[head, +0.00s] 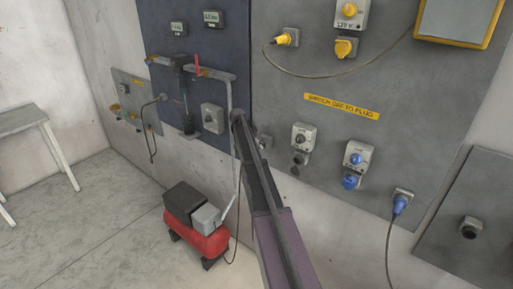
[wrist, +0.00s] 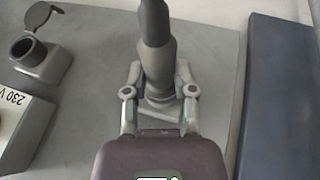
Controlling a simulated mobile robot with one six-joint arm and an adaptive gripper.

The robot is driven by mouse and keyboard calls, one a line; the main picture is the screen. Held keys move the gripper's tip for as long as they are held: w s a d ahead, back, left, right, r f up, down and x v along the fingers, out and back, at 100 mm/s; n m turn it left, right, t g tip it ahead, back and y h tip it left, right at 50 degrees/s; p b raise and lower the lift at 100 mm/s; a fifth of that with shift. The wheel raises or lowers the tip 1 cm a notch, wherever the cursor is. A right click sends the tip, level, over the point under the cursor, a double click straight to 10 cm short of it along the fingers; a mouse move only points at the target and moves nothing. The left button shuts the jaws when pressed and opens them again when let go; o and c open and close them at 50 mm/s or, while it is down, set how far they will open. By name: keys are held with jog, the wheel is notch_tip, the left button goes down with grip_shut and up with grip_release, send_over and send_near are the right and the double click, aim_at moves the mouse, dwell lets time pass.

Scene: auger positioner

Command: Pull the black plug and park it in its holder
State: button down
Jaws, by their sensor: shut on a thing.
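The black plug (wrist: 154,28) is a dark grey-black cylinder in the wrist view. My gripper (wrist: 160,91) is shut around its lower part, one finger on each side. A grey socket (wrist: 37,62) with its round lid open and its mouth empty is at the upper left of the wrist view, beside a box marked 230 V (wrist: 22,118). In the head view that box (head: 303,138) hangs on the grey panel. A small grey fitting (head: 263,142) shows just right of my arm. My arm hides the gripper there. Whether the plug touches a holder, I cannot tell.
The grey panel (head: 285,100) also carries blue plugs and sockets (head: 352,180) to the right and yellow ones (head: 345,47) above. A dark blue panel (head: 155,20) adjoins it on the left. A red compressor (head: 195,236) stands on the floor.

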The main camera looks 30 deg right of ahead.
jog(key=shift+w+d, duration=0.15)
jog(key=shift+d, duration=0.3)
jog(key=shift+c, duration=1.8)
grip_release()
jog(key=s+a+f+n+y+b, duration=0.1)
jog(key=s+a+n, duration=0.3)
jog(key=s+a, duration=0.8)
jog(key=s+a+f+n+t+y+b, duration=0.1)
jog(key=s+a+n, duration=0.3)
jog(key=s+a, duration=0.8)
jog(key=s+a+f+n+y+b, duration=0.1)
jog(key=s+a+f+n+y, duration=0.2)
jog(key=s+a, duration=0.9)
jog(key=shift+s+a+f+n, duration=0.3)
jog(key=shift+a+n, duration=0.45)
jog(key=shift+n, duration=0.15)
